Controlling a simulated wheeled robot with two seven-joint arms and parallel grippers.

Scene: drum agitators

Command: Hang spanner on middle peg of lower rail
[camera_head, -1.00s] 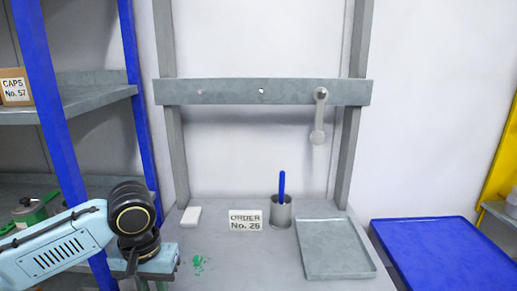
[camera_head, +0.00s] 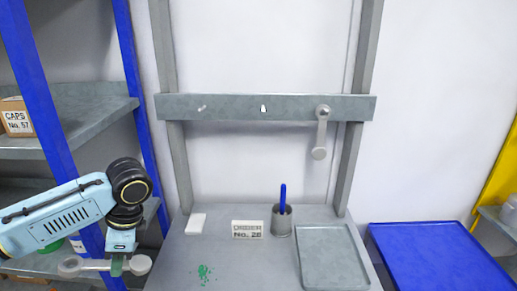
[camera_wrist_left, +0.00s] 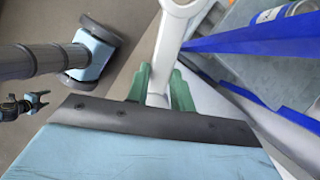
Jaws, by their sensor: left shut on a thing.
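My left gripper (camera_head: 117,265) is at lower left in the head view, left of the bench. Its green fingers (camera_wrist_left: 160,92) are shut around the handle of a pale grey spanner (camera_head: 75,266), held roughly level across the fingers. The spanner also shows in the left wrist view (camera_wrist_left: 178,22), reaching away from the fingers. The grey rail (camera_head: 230,106) crosses two uprights at the back. It bears a left peg (camera_head: 201,107) and a middle peg (camera_head: 263,108), both bare. A similar spanner (camera_head: 321,132) hangs at the rail's right end.
On the bench (camera_head: 235,265) are a white block (camera_head: 196,223), an order sign (camera_head: 247,229), a cup (camera_head: 281,222) with a blue-handled item and a grey tray (camera_head: 330,258). Blue shelf posts (camera_head: 135,90) stand left, close to my arm. A blue tray (camera_head: 440,255) lies right.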

